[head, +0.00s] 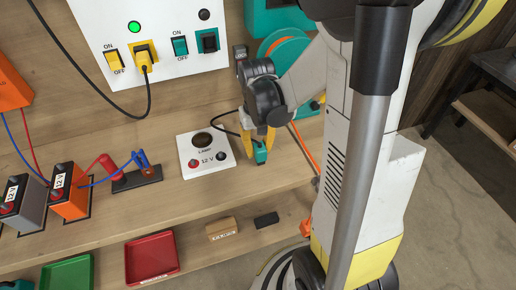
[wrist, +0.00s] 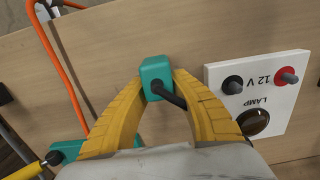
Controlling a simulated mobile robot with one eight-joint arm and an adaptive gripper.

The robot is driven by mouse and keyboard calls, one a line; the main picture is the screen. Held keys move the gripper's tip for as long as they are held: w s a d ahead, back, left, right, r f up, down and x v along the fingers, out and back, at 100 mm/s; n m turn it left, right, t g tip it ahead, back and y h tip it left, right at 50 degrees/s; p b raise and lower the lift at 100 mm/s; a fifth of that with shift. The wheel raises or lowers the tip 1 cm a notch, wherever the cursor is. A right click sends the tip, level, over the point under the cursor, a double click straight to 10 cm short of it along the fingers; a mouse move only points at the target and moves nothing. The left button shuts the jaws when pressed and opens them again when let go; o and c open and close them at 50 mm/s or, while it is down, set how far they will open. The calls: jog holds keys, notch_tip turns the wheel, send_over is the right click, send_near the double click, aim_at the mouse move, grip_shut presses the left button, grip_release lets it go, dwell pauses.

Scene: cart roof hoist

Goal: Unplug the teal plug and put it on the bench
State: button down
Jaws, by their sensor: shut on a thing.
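The teal plug (head: 260,153) is between the yellow fingers of my gripper (head: 261,143), just right of the lamp block, over the bench (head: 200,222). In the wrist view the plug (wrist: 157,76) sits between the fingertips (wrist: 158,84), with its dark cord (wrist: 172,99) running back from it. My gripper is shut on the plug. I cannot tell whether the plug touches the bench top. The teal socket (head: 208,40) on the white panel (head: 165,65) is empty.
A white lamp block (head: 206,150) stands close left of my gripper. A yellow plug (head: 145,62) is in the panel's yellow socket. A teal cable reel (head: 285,50) and an orange cable (head: 305,147) are on the right. Red (head: 151,257) and green trays are on the lower shelf.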

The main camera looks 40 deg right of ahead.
jog(key=shift+f+b, duration=0.35)
jog(key=shift+f, duration=0.1)
jog(key=c, duration=1.2)
grip_release()
jog(key=shift+o, duration=0.2)
jog(key=shift+r, duration=0.2)
